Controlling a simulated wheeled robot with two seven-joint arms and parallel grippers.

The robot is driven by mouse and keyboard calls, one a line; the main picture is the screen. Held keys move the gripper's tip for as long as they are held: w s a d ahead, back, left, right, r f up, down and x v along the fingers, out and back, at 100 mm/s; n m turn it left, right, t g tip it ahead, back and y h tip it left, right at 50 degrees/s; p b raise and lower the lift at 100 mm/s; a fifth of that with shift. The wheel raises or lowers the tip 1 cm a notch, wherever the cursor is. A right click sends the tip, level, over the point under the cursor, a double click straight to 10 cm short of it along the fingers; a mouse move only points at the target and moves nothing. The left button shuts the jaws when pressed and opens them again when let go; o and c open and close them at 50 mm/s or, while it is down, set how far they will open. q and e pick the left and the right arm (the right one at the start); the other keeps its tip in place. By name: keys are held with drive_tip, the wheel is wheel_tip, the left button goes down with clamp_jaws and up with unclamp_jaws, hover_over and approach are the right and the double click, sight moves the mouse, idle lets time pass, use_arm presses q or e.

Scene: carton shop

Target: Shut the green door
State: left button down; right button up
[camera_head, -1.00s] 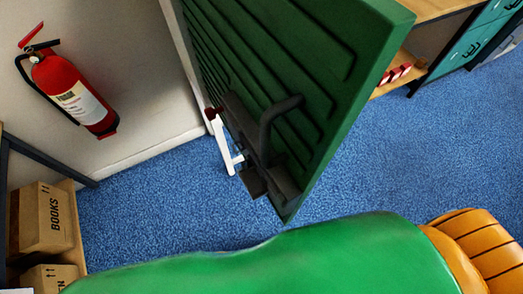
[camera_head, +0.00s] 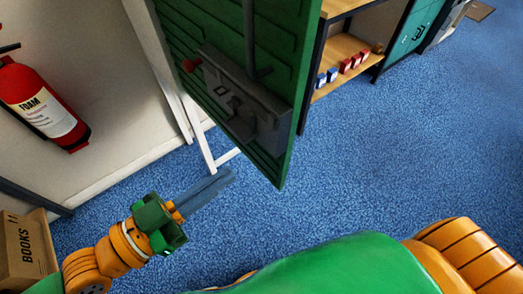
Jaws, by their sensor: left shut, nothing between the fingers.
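The green door (camera_head: 272,152) stands open in the upper middle of the head view, its lower corner pointing toward me. The white door frame (camera_head: 170,70) shows left of the door. My left gripper (camera_head: 229,177) is shut and empty, its fingers pointing up and right, below the latch plate and apart from the door in the picture. My right gripper is out of view.
A red fire extinguisher (camera_head: 40,105) hangs on the wall at left. A wooden shelf unit (camera_head: 345,48) with small red and blue items stands behind the door at right. Blue carpet (camera_head: 400,150) is clear at right.

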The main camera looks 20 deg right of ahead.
use_arm(q)
drive_tip(key=p, duration=0.3)
approach(276, 142)
drive_tip(key=d, duration=0.3)
drive_tip(key=w+d, duration=0.1)
drive_tip(key=w+d+p, duration=0.1)
drive_tip(key=d, duration=0.1)
drive_tip(key=shift+w, duration=0.25)
drive_tip(key=shift+d, duration=0.2)
drive_tip(key=shift+w, duration=0.1)
